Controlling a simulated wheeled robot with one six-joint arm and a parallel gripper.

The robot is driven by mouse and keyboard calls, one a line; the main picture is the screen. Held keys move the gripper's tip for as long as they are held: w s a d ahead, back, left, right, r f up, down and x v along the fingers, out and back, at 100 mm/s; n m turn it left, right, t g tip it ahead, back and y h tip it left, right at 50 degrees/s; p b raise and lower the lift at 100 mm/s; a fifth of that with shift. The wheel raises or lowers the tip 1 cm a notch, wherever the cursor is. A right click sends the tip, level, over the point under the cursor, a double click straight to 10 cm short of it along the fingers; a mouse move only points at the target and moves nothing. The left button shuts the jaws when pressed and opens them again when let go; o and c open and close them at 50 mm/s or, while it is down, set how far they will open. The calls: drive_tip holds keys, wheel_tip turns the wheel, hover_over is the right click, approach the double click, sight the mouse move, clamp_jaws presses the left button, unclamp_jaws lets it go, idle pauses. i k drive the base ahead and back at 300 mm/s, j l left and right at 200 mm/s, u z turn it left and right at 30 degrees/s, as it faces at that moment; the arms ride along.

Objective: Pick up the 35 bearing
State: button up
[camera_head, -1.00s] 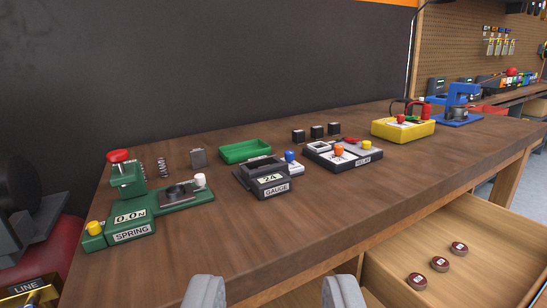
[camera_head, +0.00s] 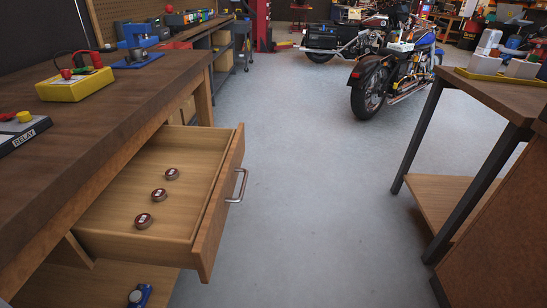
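Three small round brown bearings lie in a row inside an open wooden drawer (camera_head: 205,195) under the workbench at the left. The near bearing (camera_head: 144,221), the middle bearing (camera_head: 159,195) and the far bearing (camera_head: 172,174) each carry a small pale label on top. The labels are too small to read, so I cannot tell which is the 35. My gripper is not in view.
The wooden workbench (camera_head: 120,95) fills the left, with a yellow meter box (camera_head: 75,84) and a blue press (camera_head: 137,50). The grey floor (camera_head: 300,170) right of the drawer is clear. Another table (camera_head: 480,90) stands right. Motorcycles (camera_head: 385,75) are behind.

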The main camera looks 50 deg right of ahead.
sight(144, 221)
drive_tip(key=z, duration=0.8)
drive_tip(key=i+l+u, duration=0.2)
drive_tip(key=l, duration=0.25)
drive_tip(key=l+u, duration=0.25)
drive_tip(key=l, duration=0.25)
drive_tip(key=i+l+u, duration=0.2)
drive_tip(key=l, duration=0.3)
drive_tip(key=j, duration=0.45)
drive_tip(key=k+j, duration=0.1)
drive_tip(key=j, duration=0.35)
